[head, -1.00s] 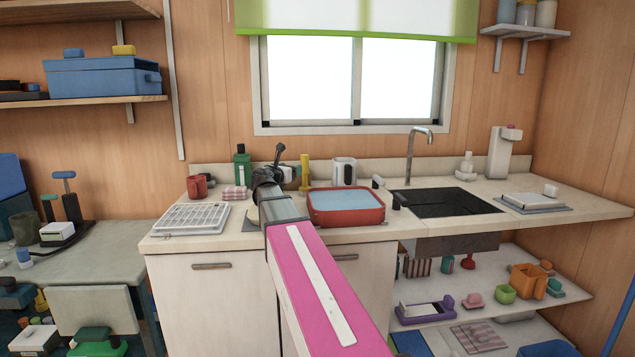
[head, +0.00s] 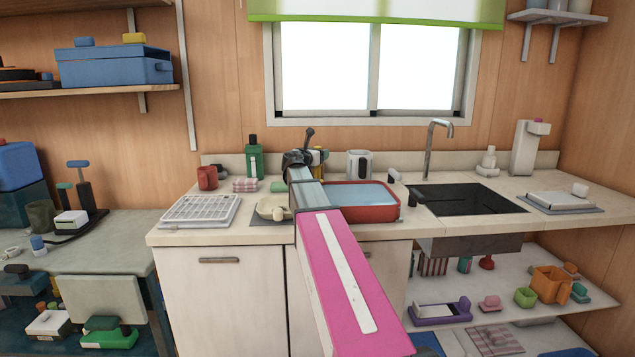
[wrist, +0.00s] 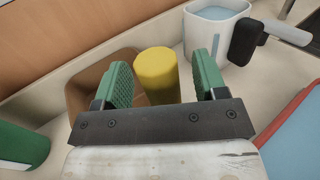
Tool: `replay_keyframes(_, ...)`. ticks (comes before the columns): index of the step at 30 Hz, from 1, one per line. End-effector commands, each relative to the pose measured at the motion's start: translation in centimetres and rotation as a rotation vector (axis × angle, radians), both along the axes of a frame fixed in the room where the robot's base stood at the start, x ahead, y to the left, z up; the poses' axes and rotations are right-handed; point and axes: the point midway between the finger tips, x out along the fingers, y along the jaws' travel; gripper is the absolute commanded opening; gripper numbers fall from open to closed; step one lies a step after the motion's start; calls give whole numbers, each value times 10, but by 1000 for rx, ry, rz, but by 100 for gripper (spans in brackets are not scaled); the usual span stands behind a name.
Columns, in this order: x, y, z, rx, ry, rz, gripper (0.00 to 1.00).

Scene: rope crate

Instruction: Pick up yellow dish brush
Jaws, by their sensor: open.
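The yellow dish brush (wrist: 157,76) shows in the wrist view as a thick yellow upright shape between the two green fingers of my gripper (wrist: 162,72). Gaps show on both sides of it, so the fingers are open around it, not closed on it. Its lower part is hidden behind the dark gripper bar. In the head view a strip of the yellow brush (head: 320,171) shows at the back of the counter, mostly hidden by my gripper and wrist.
A brown container (wrist: 90,92) is close by on the left; whether the brush stands in it is unclear. A white cup (wrist: 218,30) with blue contents is at the right. A red basin (head: 374,214), green bottle (head: 254,162) and red mug (head: 207,178) also stand on the counter.

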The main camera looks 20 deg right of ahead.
Motion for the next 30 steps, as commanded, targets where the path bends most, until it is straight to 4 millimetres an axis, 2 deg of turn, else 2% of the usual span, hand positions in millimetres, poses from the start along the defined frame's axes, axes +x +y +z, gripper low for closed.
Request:
replay_keyframes(6,1,-1,0,0,0,1,65)
replay_keyframes(8,1,-1,0,0,0,1,49)
replay_keyframes(9,1,-1,0,0,0,1,36)
replay_keyframes(11,1,-1,0,0,0,1,16)
replay_keyframes(12,1,-1,0,0,0,1,11)
replay_keyframes(23,1,-1,2,0,0,0,11)
replay_keyframes(30,1,-1,20,1,-2,1,11)
